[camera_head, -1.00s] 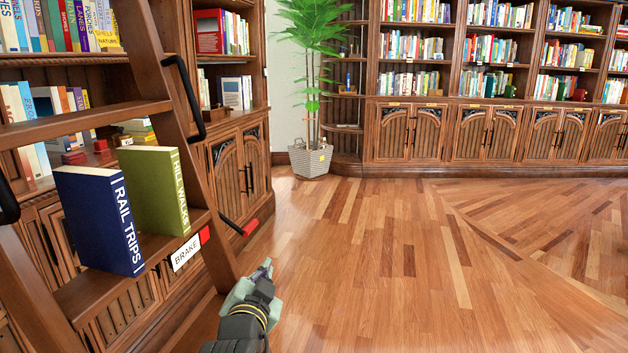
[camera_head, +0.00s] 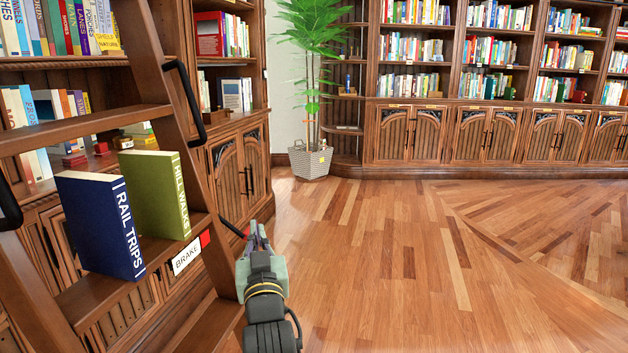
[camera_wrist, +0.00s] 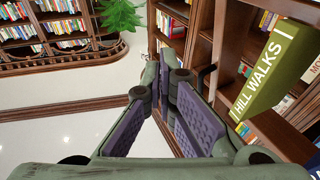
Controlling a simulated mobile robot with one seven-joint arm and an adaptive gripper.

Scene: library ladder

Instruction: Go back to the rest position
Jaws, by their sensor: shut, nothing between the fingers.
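My gripper (camera_head: 257,232) is low beside the ladder's right rail, over the wood floor, and points away from the camera. It is shut and empty. In the wrist view, its green fingers with purple pads (camera_wrist: 195,118) show at close range. The ladder (camera_head: 170,110) leans at the left.
A blue book, RAIL TRIPS (camera_head: 101,225), and a green book, HILL WALKS (camera_head: 157,195), stand on a ladder step. The green one also shows in the wrist view (camera_wrist: 277,70). A potted plant (camera_head: 310,160) stands behind. The floor (camera_head: 400,260) at right is clear.

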